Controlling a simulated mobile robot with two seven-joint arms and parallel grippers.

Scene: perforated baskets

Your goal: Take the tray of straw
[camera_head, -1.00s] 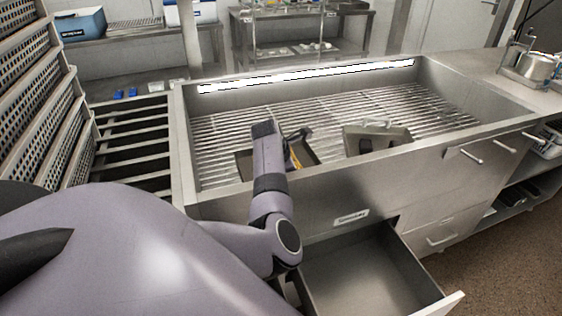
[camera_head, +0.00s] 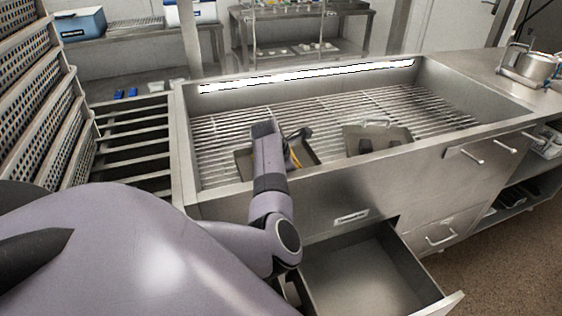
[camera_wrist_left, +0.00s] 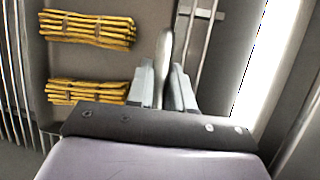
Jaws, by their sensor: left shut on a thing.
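The tray of straw (camera_head: 243,163) rests on the grill grate in the head view, low in the basin near the front wall. My left arm covers part of it, and a strip of yellow straw shows beside the arm. In the left wrist view, two bundles of yellow straw (camera_wrist_left: 88,30) lie in the brown-grey tray (camera_wrist_left: 80,62). My left gripper (camera_wrist_left: 164,85) is shut on the tray's upright metal handle (camera_wrist_left: 166,45), which sits between the two fingers. In the head view the fingers are mostly hidden behind the arm. My right gripper is in neither view.
A second metal tray (camera_head: 400,133) with a handle lies right of the straw tray, apart from it. The steel basin's front wall (camera_head: 340,170) rises beside both. An open drawer (camera_head: 365,275) sticks out below. Perforated baskets (camera_head: 45,120) are stacked at left.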

